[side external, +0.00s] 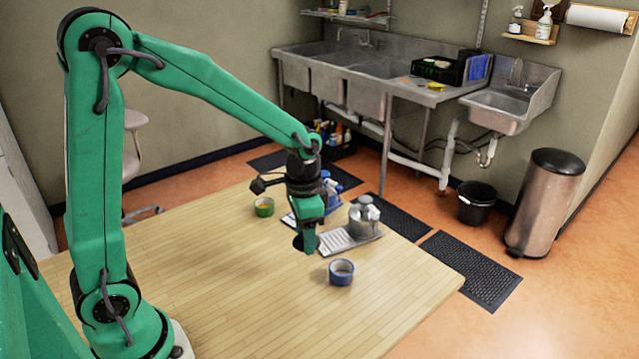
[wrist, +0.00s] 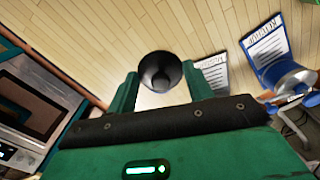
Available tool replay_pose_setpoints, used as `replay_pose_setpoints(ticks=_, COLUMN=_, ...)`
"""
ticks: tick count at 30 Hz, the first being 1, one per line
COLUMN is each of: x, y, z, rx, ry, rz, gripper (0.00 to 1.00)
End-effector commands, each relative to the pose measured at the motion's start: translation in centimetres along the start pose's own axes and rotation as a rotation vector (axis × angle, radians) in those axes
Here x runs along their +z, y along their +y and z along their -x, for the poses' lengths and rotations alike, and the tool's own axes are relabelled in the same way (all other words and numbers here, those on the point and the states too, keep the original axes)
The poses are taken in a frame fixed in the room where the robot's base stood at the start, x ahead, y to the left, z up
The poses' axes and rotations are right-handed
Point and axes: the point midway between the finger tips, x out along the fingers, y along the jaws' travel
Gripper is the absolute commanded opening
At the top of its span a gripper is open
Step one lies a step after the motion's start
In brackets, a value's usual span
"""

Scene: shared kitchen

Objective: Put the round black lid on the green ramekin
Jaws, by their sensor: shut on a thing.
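My gripper (side external: 308,243) is shut on the round black lid (side external: 298,242) and holds it above the wooden table. In the wrist view the lid (wrist: 159,68) sits between the two green fingers of my gripper (wrist: 160,80). The lid looks steeply tilted in the side view. The green ramekin (side external: 264,211) stands on the table behind and to the left of my gripper, with something orange-yellow inside. The lid is apart from it. The green ramekin does not show clearly in the wrist view.
A blue ramekin (side external: 341,277) stands in front and to the right of my gripper. The table's left and front (side external: 230,310) are clear.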

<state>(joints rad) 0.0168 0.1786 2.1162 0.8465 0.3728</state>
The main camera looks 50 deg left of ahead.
Motion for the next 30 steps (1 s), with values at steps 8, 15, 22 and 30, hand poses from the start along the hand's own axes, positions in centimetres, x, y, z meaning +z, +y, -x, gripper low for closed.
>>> replay_pose_setpoints(ticks=8, x=-0.6, y=-3.4, z=0.0, rx=0.000, ry=-0.001, rz=0.055, gripper=0.30)
replay_pose_setpoints(ticks=15, x=-0.9, y=-10.0, z=0.0, rx=-0.001, ry=0.001, rz=0.151, gripper=0.30)
replay_pose_setpoints(ticks=22, x=0.3, y=-17.5, z=-0.2, rx=-0.002, ry=0.002, rz=0.254, gripper=0.30)
replay_pose_setpoints(ticks=30, x=3.1, y=-24.9, z=-0.6, rx=-0.003, ry=0.003, rz=0.356, gripper=0.30)
